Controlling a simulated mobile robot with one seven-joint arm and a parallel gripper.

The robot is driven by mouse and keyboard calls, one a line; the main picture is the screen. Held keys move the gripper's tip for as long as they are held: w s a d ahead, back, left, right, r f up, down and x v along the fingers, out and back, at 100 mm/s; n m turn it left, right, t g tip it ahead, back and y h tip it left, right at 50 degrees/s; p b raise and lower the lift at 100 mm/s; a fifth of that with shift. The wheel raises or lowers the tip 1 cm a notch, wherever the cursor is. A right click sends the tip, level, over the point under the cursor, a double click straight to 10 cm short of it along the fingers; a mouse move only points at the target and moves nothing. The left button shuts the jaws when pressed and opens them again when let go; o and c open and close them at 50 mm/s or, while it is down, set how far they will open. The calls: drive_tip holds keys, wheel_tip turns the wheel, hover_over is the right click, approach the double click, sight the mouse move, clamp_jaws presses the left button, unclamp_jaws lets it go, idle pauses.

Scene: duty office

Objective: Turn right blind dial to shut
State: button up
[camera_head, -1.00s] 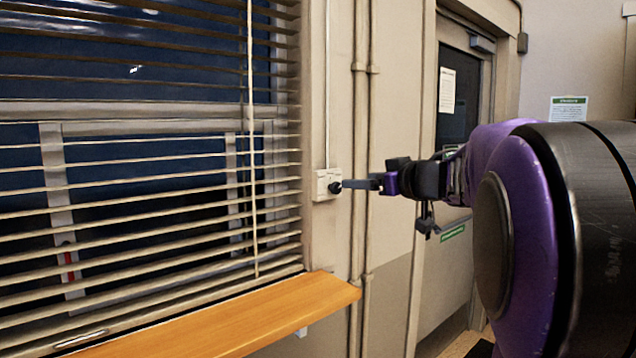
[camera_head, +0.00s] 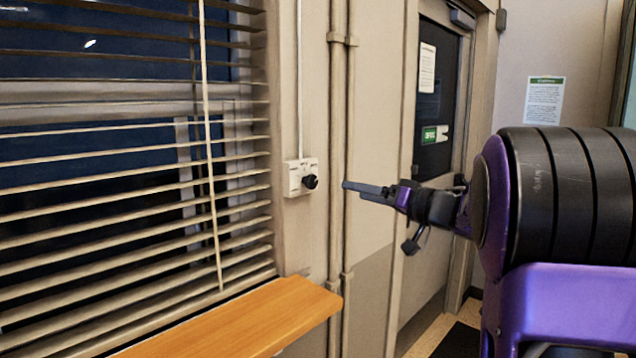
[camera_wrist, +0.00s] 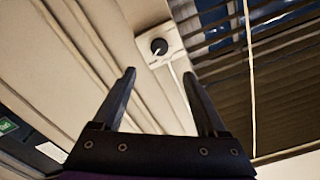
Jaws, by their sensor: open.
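The blind dial is a black knob (camera_head: 310,181) on a small white wall plate (camera_head: 293,178), just right of the window blind (camera_head: 120,190). In the wrist view the knob (camera_wrist: 159,46) has a pale pointer mark and sits beyond the fingertips, between their lines. My gripper (camera_head: 362,190) is to the right of the dial in the head view, apart from it. In the wrist view its two dark fingers (camera_wrist: 160,80) are spread with nothing between them. The blind's slats are tilted open, with dark window showing through the gaps.
A wooden sill (camera_head: 245,322) juts out below the blind and dial. Vertical pipes (camera_head: 338,150) run along the wall just right of the plate. A door (camera_head: 440,110) stands farther right. The space between gripper and dial is clear.

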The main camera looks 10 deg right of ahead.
sight(314, 181)
drive_tip(key=x, duration=1.3)
drive_tip(key=shift+w+a, duration=0.2)
drive_tip(key=shift+w, duration=0.05)
drive_tip(key=shift+c, duration=0.3)
clamp_jaws()
